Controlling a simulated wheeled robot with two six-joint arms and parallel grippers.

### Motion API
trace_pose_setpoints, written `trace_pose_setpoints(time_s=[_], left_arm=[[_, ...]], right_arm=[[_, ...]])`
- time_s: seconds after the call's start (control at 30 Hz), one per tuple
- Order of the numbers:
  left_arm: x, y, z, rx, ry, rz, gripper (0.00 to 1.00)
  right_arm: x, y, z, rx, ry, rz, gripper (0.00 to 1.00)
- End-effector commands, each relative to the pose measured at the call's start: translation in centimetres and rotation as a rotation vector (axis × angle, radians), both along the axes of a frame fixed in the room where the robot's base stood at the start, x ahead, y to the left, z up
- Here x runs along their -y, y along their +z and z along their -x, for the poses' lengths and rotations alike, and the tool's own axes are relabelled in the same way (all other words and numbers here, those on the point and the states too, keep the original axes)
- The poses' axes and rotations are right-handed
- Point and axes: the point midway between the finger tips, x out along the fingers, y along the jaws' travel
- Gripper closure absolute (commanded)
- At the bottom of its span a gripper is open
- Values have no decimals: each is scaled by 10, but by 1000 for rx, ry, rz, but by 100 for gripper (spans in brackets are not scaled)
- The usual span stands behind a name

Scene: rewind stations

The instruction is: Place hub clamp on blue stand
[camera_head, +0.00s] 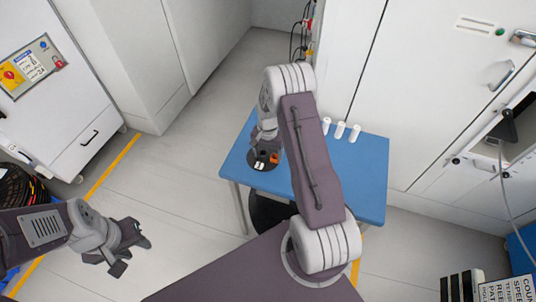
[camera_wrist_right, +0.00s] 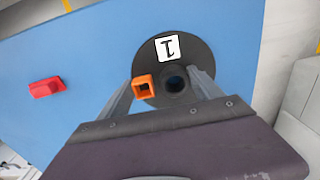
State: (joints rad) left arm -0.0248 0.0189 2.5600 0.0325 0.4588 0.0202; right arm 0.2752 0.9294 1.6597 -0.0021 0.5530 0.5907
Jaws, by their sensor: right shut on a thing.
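The hub clamp (camera_wrist_right: 195,53) looks like a dark round disc with a hollow centre, a white label marked 1 and an orange square block (camera_wrist_right: 144,87). In the head view the hub clamp (camera_head: 256,157) appears over the left part of the blue stand (camera_head: 362,172), a blue-topped table. My right gripper (camera_wrist_right: 174,78) is shut on the hub clamp, its fingers on either side of the centre. I cannot tell whether the disc touches the blue top. My left gripper (camera_head: 134,255) is open and empty, over the floor at lower left.
Several white cylinders (camera_head: 340,130) stand at the table's back edge. A red block (camera_wrist_right: 45,87) lies on the blue top in the wrist view. Grey cabinets (camera_head: 440,90) stand behind. A cable reel (camera_head: 18,187) is at far left. Bare floor lies left of the table.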

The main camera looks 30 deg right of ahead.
Motion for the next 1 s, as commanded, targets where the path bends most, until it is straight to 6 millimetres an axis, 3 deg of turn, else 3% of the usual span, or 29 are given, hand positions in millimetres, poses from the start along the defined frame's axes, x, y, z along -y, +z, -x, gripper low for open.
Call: trace_pose_setpoints(time_s=[0.03, 0.07, 0.1, 0.5, 0.8, 1.0], left_arm=[[0, -2, 0, 0, 0, 0, 64], [0, -1, 0, 0, 0, 0, 64], [0, -1, 0, 0, 0, 0, 64], [0, 1, 0, 0, 0, 0, 64], [0, -3, 0, 0, 0, 0, 64], [0, -3, 0, 0, 0, 0, 64]], right_arm=[[0, -3, 0, 0, 0, 0, 82], [0, -2, 0, 0, 0, 0, 17], [0, -2, 0, 0, 0, 0, 6], [0, 7, -1, 3, 0, 0, 3], [0, 81, -1, 6, 0, 2, 3], [0, 115, -1, 2, 0, 1, 3]])
